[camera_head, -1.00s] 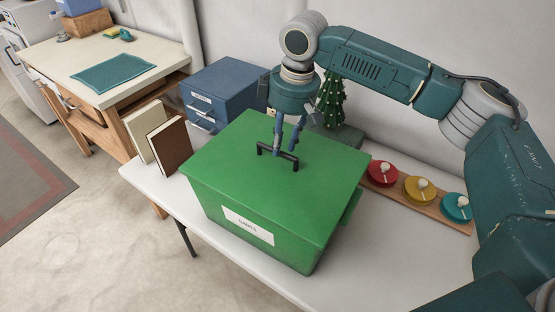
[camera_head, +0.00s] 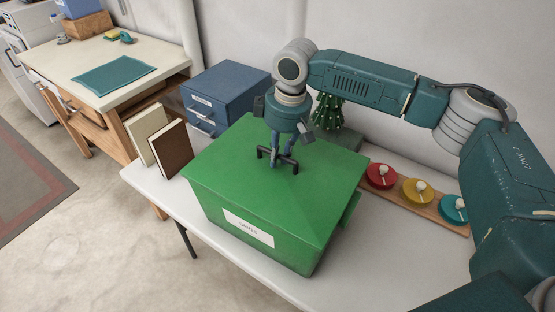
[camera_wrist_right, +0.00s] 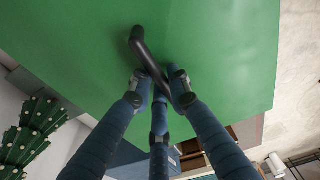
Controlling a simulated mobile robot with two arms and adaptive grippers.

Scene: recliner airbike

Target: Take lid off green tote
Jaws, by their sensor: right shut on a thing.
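The green tote (camera_head: 250,232) stands on the white table and has a white label on its front. Its flat green lid (camera_head: 225,165) lies on top and also fills much of the right wrist view (camera_wrist_right: 225,60). A black handle (camera_head: 290,163) rises from the middle of the lid. My right gripper (camera_head: 278,165) comes down from above and is shut on this handle. In the right wrist view its fingers (camera_wrist_right: 160,90) close around the black bar (camera_wrist_right: 145,50). The lid appears seated on the tote. My left gripper is not in view.
Two books (camera_head: 172,150) stand at the table's left end. A wooden board (camera_head: 436,208) with red, yellow and teal knobs lies to the right. The table's front right is bare.

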